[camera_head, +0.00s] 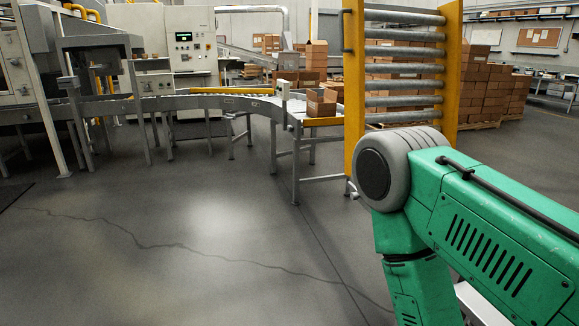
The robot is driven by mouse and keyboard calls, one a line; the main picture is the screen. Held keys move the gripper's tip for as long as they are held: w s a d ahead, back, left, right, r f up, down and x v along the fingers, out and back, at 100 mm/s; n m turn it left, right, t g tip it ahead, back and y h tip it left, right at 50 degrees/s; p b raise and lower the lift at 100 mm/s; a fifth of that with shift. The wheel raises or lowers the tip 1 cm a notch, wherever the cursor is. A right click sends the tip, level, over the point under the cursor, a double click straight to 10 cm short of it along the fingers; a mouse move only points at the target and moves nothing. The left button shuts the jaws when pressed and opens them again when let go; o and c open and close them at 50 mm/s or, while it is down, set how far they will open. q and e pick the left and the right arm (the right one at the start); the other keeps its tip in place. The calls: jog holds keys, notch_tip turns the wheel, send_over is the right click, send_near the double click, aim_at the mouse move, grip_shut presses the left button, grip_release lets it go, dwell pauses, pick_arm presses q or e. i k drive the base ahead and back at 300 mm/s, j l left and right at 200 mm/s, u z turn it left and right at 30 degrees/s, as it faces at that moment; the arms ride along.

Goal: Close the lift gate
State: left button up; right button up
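The lift gate (405,68) stands upright at the right end of the conveyor. It has two yellow side rails with several grey metal rollers between them. A small dark handle (343,30) shows on its left rail. My green right arm comes in from the right and covers the floor and the area below the gate's right side. Neither gripper shows in the view, so what they hold cannot be seen.
A curved roller conveyor (215,101) runs from the left machines to the gate. An open cardboard box (321,102) sits on its end section. A control cabinet (188,45) and stacked cartons (490,80) stand behind. The cracked grey floor (200,225) in front is clear.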

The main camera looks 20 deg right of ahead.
aim_at(448, 18)
jog(key=i+u, duration=0.2)
jog(key=i, duration=0.75)
jog(key=i+l+u, duration=0.2)
jog(key=i, duration=0.75)
jog(key=z, duration=0.45)
jog(key=i+j+z, duration=0.1)
jog(key=z, duration=0.4)
jog(key=j+z, duration=0.1)
jog(key=z, duration=0.35)
jog(key=i+j+z, duration=0.1)
jog(key=z, duration=3)
jog(key=u, duration=2.3)
